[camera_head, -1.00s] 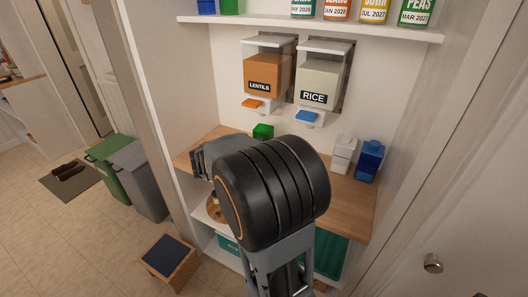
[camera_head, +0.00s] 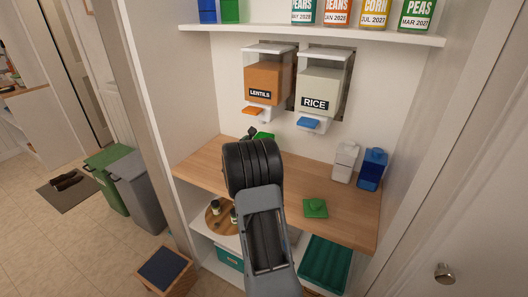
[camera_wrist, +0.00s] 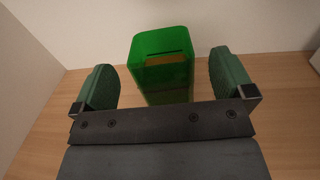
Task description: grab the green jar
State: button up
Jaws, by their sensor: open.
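The green jar (camera_wrist: 164,62) is a tall translucent green box, standing upright on the wooden counter near the back wall. Something tan shows inside it. My gripper (camera_wrist: 163,76) is open, with one green-padded finger to the left of the jar and one to the right. Gaps show on both sides, and the fingers do not appear to touch it. The dark gripper body hides the jar's lower part in the wrist view. In the head view only a bit of the jar (camera_head: 265,136) shows behind my arm.
A green lid (camera_head: 315,208) lies on the counter (camera_head: 345,205). A white jar (camera_head: 345,161) and a blue jar (camera_head: 372,169) stand at the right. The lentils dispenser (camera_head: 264,80) and rice dispenser (camera_head: 318,88) hang above. A shelf with cans (camera_head: 417,14) is higher up.

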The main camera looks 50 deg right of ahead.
aim_at(267, 134)
jog(key=shift+f+p+x, duration=0.15)
jog(key=shift+p+x, duration=0.25)
jog(key=shift+x, duration=1.1)
jog(key=shift+f+p+x, duration=0.15)
jog(key=shift+p+x, duration=0.25)
jog(key=shift+x, duration=1.15)
jog(key=c, duration=1.3)
jog(key=shift+r, duration=0.1)
jog(key=shift+c, duration=0.7)
